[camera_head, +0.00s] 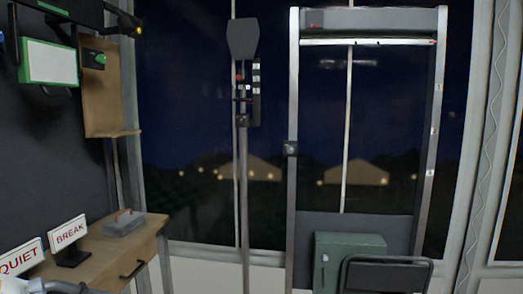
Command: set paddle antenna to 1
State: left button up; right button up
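The paddle antenna (243,38) is a dark flat paddle on top of a thin upright pole (244,190) standing before the dark window. It looks upright. A narrow dark plate (257,95) with several small pale marks is fixed beside the pole just below the paddle. Its marks are too small to read. A small red part (239,77) sits on the pole beside the upper marks, and a dark clamp or collar (242,121) sits lower down. Neither gripper can be made out. A pale metallic shape at the bottom left edge is too cut off to identify.
A tall metal frame (292,200) with small white labels on its right post stands right of the pole. A green box (350,255) and dark chair back (385,274) are low in front.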

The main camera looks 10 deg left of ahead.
aim_at(243, 36)
jog(key=i, duration=1.65)
